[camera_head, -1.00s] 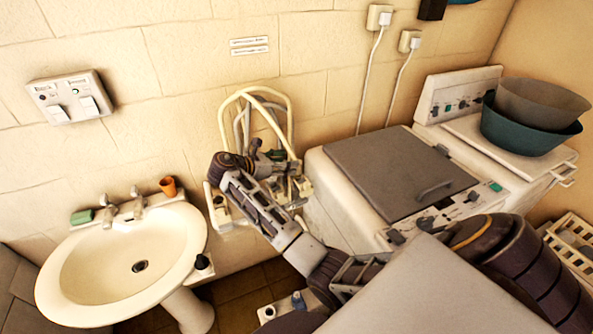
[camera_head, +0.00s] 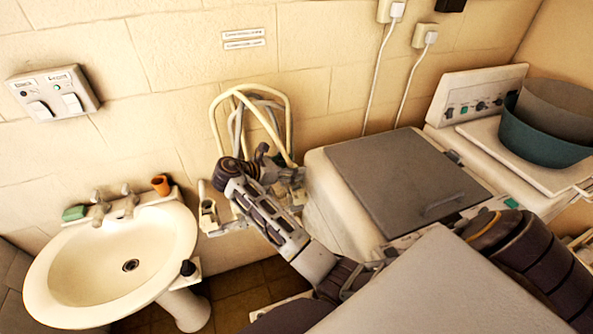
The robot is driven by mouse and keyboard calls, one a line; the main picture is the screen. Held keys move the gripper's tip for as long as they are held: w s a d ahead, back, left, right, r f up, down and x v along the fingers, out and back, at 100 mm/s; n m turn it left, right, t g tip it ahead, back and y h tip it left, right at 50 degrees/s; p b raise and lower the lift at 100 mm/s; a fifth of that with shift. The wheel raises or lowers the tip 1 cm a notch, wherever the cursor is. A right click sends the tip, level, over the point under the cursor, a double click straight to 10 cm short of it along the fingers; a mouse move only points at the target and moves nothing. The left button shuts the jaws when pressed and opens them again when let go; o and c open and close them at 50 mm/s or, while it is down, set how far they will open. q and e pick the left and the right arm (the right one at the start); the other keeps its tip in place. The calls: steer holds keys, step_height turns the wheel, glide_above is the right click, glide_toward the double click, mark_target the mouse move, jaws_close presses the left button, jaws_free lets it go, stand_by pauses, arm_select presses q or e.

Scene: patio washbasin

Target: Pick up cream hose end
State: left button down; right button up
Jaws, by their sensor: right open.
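The cream hose (camera_head: 248,89) arches up against the wall, right of the basin, with grey hoses (camera_head: 237,125) beside and inside its loop. Its lower ends run down behind my right gripper and the fixture there, so I cannot make out the hose end clearly. My right gripper (camera_head: 278,172) is open at the foot of the hoses, in front of the wall. My right wrist and forearm partly cover that spot, and I cannot tell whether the fingers touch a hose. My left gripper is not in view.
A white washbasin (camera_head: 62,290) with an orange cup (camera_head: 161,185) and green soap (camera_head: 74,213) stands left. A washing machine with a grey lid (camera_head: 405,185) stands close on the right. Tubs (camera_head: 540,142) sit on the unit behind it. A wall bracket (camera_head: 209,212) is near the gripper.

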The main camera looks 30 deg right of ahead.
steer(key=shift+d+f, duration=0.15)
steer(key=shift+d, duration=0.15)
steer(key=shift+s+a, duration=0.1)
steer(key=shift+a, duration=0.2)
steer(key=shift+d, duration=0.2)
steer(key=c, duration=1.2)
